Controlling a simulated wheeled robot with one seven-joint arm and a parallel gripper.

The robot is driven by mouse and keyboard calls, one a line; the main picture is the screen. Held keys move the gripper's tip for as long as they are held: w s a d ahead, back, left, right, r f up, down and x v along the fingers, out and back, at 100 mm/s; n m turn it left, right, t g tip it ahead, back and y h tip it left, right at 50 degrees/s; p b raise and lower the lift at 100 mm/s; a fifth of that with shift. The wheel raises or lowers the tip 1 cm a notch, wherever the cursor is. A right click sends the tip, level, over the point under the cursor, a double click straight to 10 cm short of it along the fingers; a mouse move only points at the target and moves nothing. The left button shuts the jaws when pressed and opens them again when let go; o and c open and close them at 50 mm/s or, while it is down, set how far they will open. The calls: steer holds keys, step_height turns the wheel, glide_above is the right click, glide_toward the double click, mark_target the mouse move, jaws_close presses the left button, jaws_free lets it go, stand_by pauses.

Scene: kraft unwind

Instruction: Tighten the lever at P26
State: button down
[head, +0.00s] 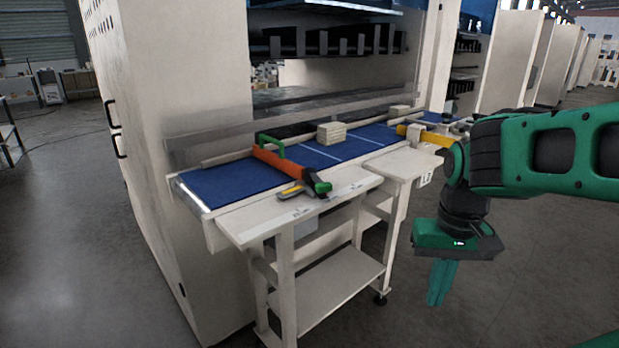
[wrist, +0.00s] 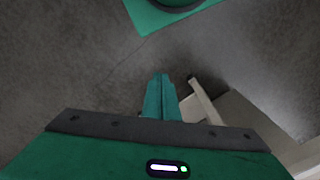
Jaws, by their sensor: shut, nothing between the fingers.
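My gripper (head: 437,298) hangs pointing down in front of the workbench, over open floor, shut and empty. Its green fingers (wrist: 161,97) lie together in the wrist view. An orange bar (head: 281,165) with a green handle at its far end and a green and black end piece (head: 321,187) at its near end lies across the blue belt (head: 232,183). A yellow bar (head: 428,135) sits further right along the belt. I cannot read any P26 mark, so I cannot tell which part is the lever at P26. My gripper touches none of these.
A grey-yellow hand tool (head: 291,191) lies on the white front ledge (head: 300,208). A tall white cabinet (head: 190,90) stands at the left. The floor (head: 75,240) at the left is clear.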

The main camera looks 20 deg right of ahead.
steer(key=shift+w+f, duration=0.2)
steer(key=shift+w, duration=0.25)
